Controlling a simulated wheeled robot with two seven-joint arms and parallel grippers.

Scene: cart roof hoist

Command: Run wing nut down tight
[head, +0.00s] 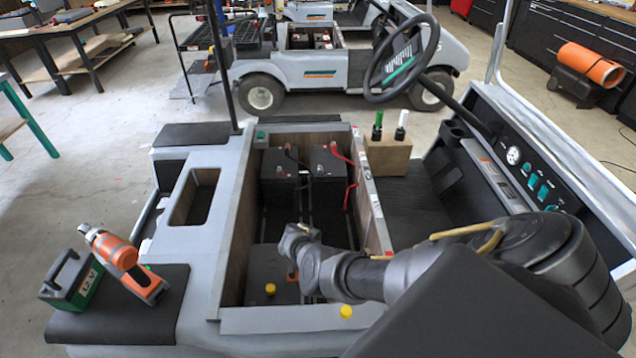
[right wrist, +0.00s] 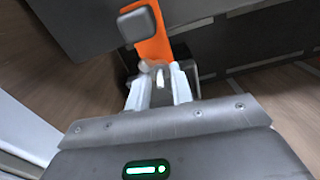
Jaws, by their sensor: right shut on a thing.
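My right arm reaches from the right into the cart's battery bay. My right gripper (head: 292,262) is low over the near dark battery (head: 262,262); its fingertips are hard to make out in the head view. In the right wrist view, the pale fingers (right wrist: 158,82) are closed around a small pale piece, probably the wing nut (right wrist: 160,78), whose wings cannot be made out. A bit of orange also shows below the gripper in the head view (head: 292,276). My left gripper is not in view.
Two dark batteries (head: 280,163) with red cables stand at the far end of the bay. Bay walls surround the gripper.

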